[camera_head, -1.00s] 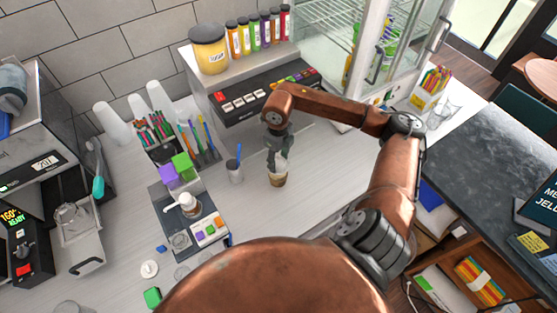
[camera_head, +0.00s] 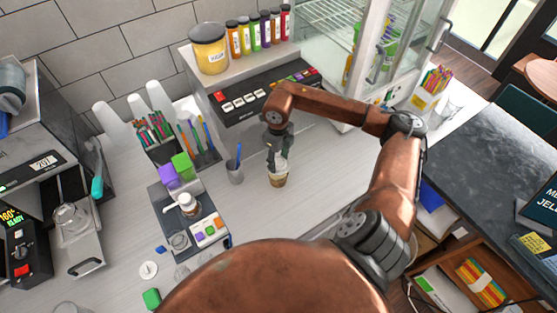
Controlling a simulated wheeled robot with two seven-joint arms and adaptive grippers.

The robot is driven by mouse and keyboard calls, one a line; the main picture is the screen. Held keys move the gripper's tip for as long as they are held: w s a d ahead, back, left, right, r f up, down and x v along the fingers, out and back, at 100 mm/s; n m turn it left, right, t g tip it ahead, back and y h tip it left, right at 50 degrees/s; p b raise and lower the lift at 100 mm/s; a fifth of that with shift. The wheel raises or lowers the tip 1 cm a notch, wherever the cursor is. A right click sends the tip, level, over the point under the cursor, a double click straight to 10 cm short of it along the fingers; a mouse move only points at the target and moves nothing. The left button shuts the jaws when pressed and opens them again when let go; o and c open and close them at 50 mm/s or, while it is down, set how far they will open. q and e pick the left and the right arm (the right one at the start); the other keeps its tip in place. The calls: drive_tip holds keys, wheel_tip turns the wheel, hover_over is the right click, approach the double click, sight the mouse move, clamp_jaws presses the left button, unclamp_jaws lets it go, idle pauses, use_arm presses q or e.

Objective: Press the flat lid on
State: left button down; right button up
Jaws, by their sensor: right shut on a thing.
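A small cup (camera_head: 278,179) with a brown lower part and a pale upper part stands on the white counter, right of the middle. My right gripper (camera_head: 279,154) is above it, pointing down, with its fingers shut at the cup's top. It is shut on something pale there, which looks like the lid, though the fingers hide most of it. A small white round disc (camera_head: 149,270) lies on the counter at the lower left; I cannot tell whether it is a lid. My left gripper does not show.
A grey cup with a blue stick (camera_head: 235,171) stands close left of the cup. A dark tray with a dispenser (camera_head: 188,207) is further left. The dark topping unit (camera_head: 245,103) is behind. The counter right of the cup is clear.

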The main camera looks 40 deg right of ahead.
drive_tip(key=shift+f+b, duration=0.2)
drive_tip(key=shift+b, duration=0.4)
idle(1.1)
drive_tip(key=o, duration=0.8)
drive_tip(key=shift+o, duration=0.7)
drive_tip(key=o, duration=0.4)
drive_tip(key=shift+r, duration=0.15)
drive_tip(key=shift+r+p, duration=1.55)
drive_tip(key=shift+r, duration=1.85)
